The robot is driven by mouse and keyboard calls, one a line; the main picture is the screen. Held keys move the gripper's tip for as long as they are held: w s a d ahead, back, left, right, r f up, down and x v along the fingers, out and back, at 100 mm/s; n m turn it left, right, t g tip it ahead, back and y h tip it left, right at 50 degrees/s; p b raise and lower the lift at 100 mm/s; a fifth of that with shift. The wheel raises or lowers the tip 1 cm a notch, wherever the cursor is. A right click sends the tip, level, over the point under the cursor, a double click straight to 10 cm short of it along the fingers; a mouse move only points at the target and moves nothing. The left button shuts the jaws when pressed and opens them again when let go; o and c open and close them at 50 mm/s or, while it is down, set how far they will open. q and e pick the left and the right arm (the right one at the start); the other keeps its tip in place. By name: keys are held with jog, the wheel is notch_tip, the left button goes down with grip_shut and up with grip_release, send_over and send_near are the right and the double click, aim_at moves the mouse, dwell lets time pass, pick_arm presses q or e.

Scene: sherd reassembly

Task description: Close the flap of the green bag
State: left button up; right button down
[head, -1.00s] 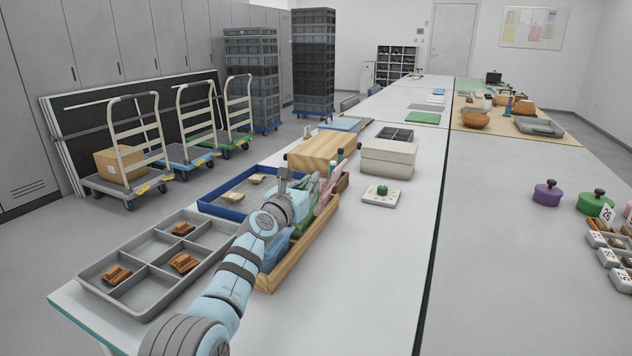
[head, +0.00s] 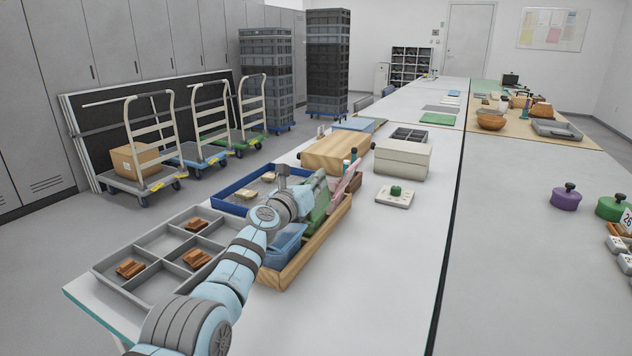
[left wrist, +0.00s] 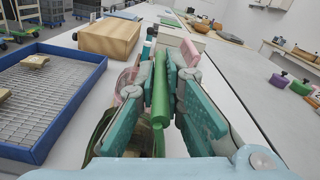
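The green bag (head: 319,207) stands among other bags in a wooden tray (head: 318,243), partly hidden by my left arm. In the left wrist view, its rolled green upper part, which looks like the flap (left wrist: 159,95), runs upright between the two teal fingers of my left gripper (left wrist: 160,80). The pads lie close against it on both sides, so the gripper looks shut on it. The head view shows the left gripper (head: 305,186) over the tray, with its fingertips hard to make out. My right gripper is not in view.
A blue bag (head: 286,244) and a pink bag (head: 346,181) flank the green one. A blue-rimmed mesh tray (head: 232,204) with sherds and a grey divided tray (head: 152,284) lie to the left. A wooden box (head: 335,153) stands behind.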

pick_arm(q)
jog(key=shift+o, duration=1)
notch_tip(320, 180, up, 10)
